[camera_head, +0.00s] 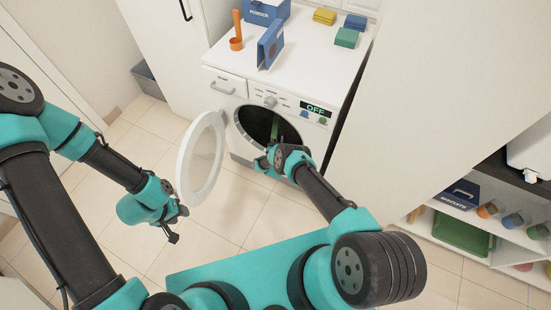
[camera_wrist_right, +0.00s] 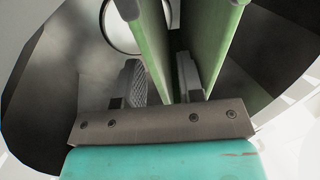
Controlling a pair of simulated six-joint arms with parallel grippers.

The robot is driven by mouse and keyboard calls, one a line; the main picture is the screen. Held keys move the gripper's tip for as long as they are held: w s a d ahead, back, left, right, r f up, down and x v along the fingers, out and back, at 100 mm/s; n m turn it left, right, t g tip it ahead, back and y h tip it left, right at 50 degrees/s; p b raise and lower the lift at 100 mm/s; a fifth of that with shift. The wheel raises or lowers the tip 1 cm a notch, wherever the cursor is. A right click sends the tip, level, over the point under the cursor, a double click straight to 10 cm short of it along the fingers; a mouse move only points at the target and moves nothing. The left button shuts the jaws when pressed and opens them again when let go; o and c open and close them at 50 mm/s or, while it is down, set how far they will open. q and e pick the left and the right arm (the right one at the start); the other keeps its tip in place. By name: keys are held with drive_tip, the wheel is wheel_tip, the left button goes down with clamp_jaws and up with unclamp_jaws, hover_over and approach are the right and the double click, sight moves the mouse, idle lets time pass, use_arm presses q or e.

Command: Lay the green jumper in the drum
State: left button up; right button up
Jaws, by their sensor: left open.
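The green jumper (camera_wrist_right: 215,50) shows in the right wrist view as two upright, stiff-looking green panels with a dark gap between them. In the head view, my right gripper (camera_head: 268,163) is at the washer's round opening. A green strip of the jumper (camera_head: 275,128) shows inside the dark drum (camera_head: 256,122); the rest is hidden. My left gripper (camera_head: 177,224) is open and empty, below and left of the open door.
The white washer (camera_head: 235,105) has its round door (camera_head: 203,160) swung open to the left. A blue box, an orange ladle and sponges stand on its top. A low shelf (camera_head: 480,245) with a green tray is at right. The floor between is clear.

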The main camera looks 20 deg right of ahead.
drive_tip(key=v, duration=1.6)
drive_tip(key=shift+s, duration=0.35)
drive_tip(key=shift+w, duration=0.1)
wheel_tip(320, 180, up, 11)
drive_tip(key=d+n+g+y, duration=0.1)
drive_tip(key=d+g+y, duration=0.1)
drive_tip(key=g+y, duration=0.5)
drive_tip(key=s+d+r+g+y, duration=0.1)
drive_tip(key=s+r+g, duration=0.3)
drive_tip(key=s+r, duration=0.4)
drive_tip(key=s+d+r+n+g+y, duration=0.1)
drive_tip(key=s+r+g+y, duration=0.2)
drive_tip(key=s+r, duration=0.6)
drive_tip(key=s+g, duration=0.1)
drive_tip(key=s, duration=0.4)
drive_tip(key=shift+s+r+g, duration=0.2)
drive_tip(key=shift+r+g, duration=0.1)
use_arm(q)
drive_tip(key=shift+c, duration=0.4)
use_arm(e)
drive_tip(key=shift+d, duration=0.15)
